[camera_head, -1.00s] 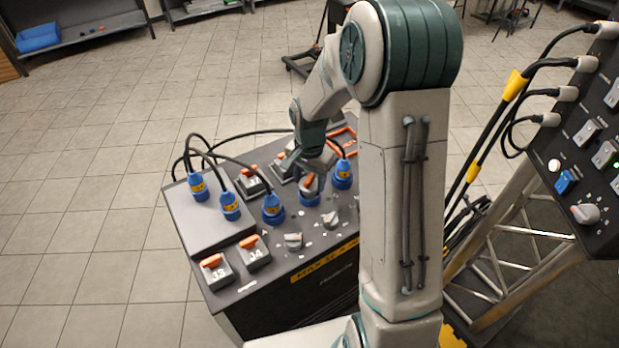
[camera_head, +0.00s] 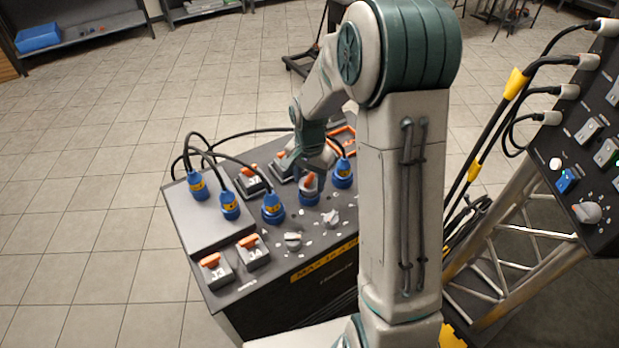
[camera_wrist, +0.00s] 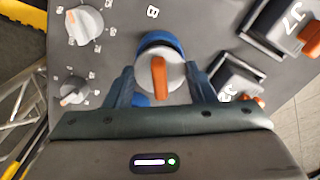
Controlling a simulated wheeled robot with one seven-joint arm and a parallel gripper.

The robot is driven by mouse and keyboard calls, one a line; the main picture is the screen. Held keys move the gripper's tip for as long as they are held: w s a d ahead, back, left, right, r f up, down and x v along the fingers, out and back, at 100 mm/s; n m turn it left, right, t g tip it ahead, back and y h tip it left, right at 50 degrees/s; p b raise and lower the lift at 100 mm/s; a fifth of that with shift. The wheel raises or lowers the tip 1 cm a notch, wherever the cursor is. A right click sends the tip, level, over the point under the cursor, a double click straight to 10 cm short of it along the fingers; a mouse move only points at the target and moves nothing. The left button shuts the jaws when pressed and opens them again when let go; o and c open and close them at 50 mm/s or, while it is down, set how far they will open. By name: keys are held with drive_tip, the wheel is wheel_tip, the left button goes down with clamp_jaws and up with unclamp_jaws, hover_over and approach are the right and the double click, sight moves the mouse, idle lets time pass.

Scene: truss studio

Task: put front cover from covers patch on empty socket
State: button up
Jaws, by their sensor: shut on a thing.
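My gripper (camera_wrist: 160,84) is shut on a round grey cover (camera_wrist: 175,76) with an orange handle bar, one finger on each side. The cover is at a blue round socket (camera_wrist: 160,39) on the sloped box top. The socket's rim shows behind the cover, and a bit of blue shows beneath it. In the head view the cover (camera_head: 310,183) appears directly over or on the blue socket (camera_head: 309,199); I cannot tell whether it is fully seated. My gripper is partly hidden by the wrist there. An orange-edged frame (camera_head: 343,138) lies at the box's far end.
Blue plugs (camera_head: 272,208) with black cables stand in neighbouring sockets, one close to the right of the cover. Grey knobs (camera_head: 293,241) sit in front. Numbered square covers with orange handles (camera_head: 252,250) stand around. A switch panel (camera_head: 600,150) rises at the right.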

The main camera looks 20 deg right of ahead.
drive_tip(key=shift+f+b, duration=0.8)
drive_tip(key=shift+f, duration=0.2)
drive_tip(key=o, duration=1.6)
drive_tip(key=shift+r, duration=0.1)
drive_tip(key=shift+r+p, duration=3.1)
drive_tip(key=shift+r, duration=1.35)
